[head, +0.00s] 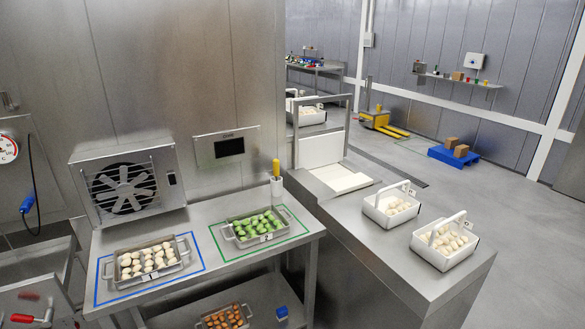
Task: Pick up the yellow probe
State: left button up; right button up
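The yellow probe (276,168) stands upright in a small white holder (277,187) at the back right corner of the steel table (208,222). Its yellow handle sticks up above the holder; its lower part is hidden inside. Neither of my grippers is in view.
Two trays stand on the table: pale pasta (147,259) in a blue outline and green pasta (256,227) in a green outline, left of the holder. A fan unit (127,186) is at the back. White handled baskets (388,206) stand on the right counter (400,255).

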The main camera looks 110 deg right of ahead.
aim_at(275, 162)
jog(key=k, duration=1.75)
jog(key=z, duration=1.55)
